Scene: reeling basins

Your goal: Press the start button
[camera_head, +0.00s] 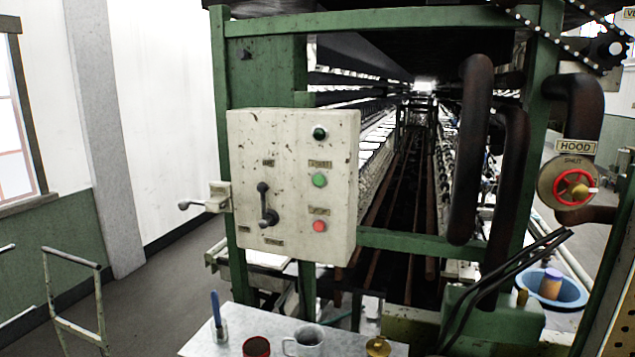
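A cream control box (290,245) with chipped paint is fixed to the front of the green machine frame. On its right half is a green button (319,180) under a small label too blurred to read surely. A red button (319,226) sits below it, under another small label. A dark green round lamp (320,133) is above both and looks unlit. A dark lever (265,205) is on the box's left half. Nothing covers the buttons. Neither of my grippers shows in the head view.
A small handle (195,205) sticks out left of the box. Thick rusty pipes (470,150) and a red hood valve wheel (574,188) stand right.

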